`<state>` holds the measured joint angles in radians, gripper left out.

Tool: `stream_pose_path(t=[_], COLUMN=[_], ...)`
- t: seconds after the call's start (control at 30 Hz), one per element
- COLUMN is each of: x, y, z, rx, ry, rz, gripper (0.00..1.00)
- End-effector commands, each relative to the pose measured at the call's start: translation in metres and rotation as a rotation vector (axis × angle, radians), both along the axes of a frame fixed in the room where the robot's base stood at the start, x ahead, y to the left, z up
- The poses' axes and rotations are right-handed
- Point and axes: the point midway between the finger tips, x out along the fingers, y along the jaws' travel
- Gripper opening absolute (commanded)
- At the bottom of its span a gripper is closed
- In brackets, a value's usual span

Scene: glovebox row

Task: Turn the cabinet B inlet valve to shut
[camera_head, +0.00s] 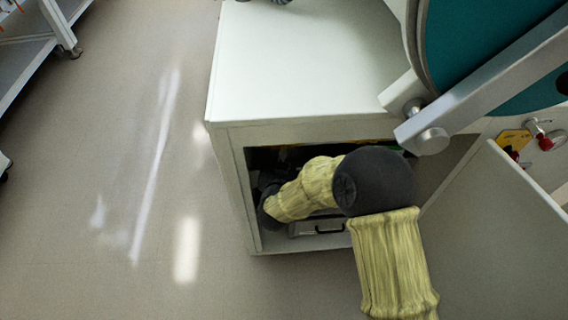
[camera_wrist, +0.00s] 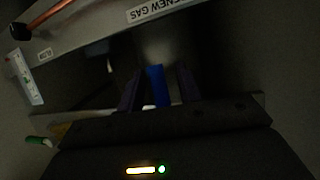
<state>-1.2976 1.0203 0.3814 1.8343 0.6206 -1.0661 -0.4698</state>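In the head view my arm reaches into the open, dark compartment of a white cabinet (camera_head: 235,185), and my gripper is hidden inside. In the wrist view my gripper (camera_wrist: 156,76) has its two dark fingers apart. A blue upright piece (camera_wrist: 157,86), perhaps a valve handle, stands between the fingers in the picture, with a gap on each side. I cannot tell how deep it sits between them, or whether it belongs to the cabinet B inlet valve. No pipe or valve body is clear behind it in the dark.
In the wrist view a copper pipe (camera_wrist: 50,18), a label ending "ENEW GAS" (camera_wrist: 158,10) and a green-tipped part (camera_wrist: 39,140) show. In the head view the open door (camera_head: 495,235) stands right of my arm. A grey case with a handle (camera_head: 318,228) lies inside.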

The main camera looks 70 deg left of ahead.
Motion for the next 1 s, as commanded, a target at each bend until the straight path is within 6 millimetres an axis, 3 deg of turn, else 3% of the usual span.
stream_pose_path(t=[0.27, 0.43, 1.0], x=[-0.003, -0.011, -0.062], y=[-0.002, -0.015, -0.104], z=[0.001, 0.008, 0.052], rx=[-0.002, -0.004, -0.003], ry=[0.000, 0.000, 0.000], rz=[0.004, 0.005, 0.008], gripper=[0.35, 0.35, 0.35])
